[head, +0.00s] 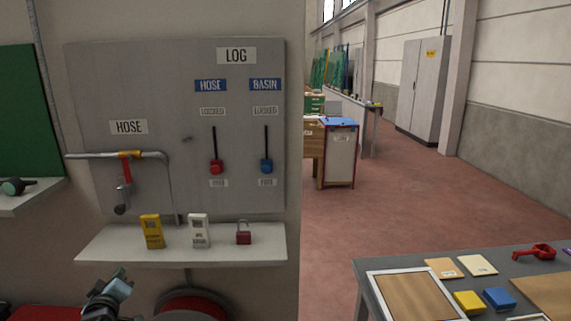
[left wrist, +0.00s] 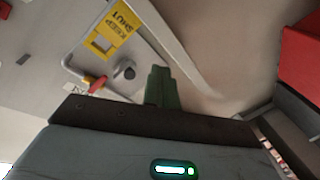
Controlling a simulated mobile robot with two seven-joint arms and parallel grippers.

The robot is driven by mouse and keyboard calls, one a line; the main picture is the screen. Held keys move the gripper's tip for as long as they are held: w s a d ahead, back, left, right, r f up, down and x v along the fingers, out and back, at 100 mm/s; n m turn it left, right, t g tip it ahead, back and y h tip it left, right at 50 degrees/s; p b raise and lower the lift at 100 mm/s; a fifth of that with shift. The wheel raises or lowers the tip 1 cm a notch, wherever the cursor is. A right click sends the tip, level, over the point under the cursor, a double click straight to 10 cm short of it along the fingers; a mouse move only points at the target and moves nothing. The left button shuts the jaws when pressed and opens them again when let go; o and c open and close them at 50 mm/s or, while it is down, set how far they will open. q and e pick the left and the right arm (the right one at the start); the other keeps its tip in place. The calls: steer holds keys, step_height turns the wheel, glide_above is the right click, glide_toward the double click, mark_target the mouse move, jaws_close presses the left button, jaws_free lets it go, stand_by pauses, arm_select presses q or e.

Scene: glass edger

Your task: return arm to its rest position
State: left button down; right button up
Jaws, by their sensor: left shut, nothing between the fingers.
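My left gripper (head: 118,284) shows at the bottom left of the head view, below the small shelf and in front of the wall. Its fingers are shut and hold nothing. In the left wrist view the closed fingers (left wrist: 163,88) are dark green, with a yellow KEEP SHUT label (left wrist: 115,30) and a red lever (left wrist: 93,82) beyond them. My right gripper is in neither view.
The wall shelf (head: 180,247) holds a yellow tag (head: 152,231), a white tag (head: 199,231) and a red padlock (head: 243,233). A red hose reel (head: 192,306) is below. A table (head: 368,285) stands at right; the floor beyond (head: 420,200) is clear.

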arm_select(q)
steer(key=s+d+f+m+g+h, duration=0.2)
steer(key=s+d+f+m, duration=0.3)
steer(key=s+f, duration=0.5)
steer(key=s+d+f+m+g+h, duration=0.2)
steer(key=s+d+f+m, duration=0.1)
steer(key=s+d+f, duration=0.55)
steer(key=s+d+f+m+g+h, duration=0.1)
steer(key=s+d+f+m, duration=0.1)
steer(key=s, duration=0.9)
steer(key=s+d+f+m+g+h, duration=0.1)
steer(key=s+d+f+m, duration=0.2)
steer(key=s+d, duration=0.4)
steer(key=s+f, duration=0.1)
steer(key=s, duration=0.3)
steer(key=shift+s+d+f+g+h, duration=0.15)
steer(key=shift+s+f+g+h, duration=0.15)
steer(key=shift+g, duration=0.1)
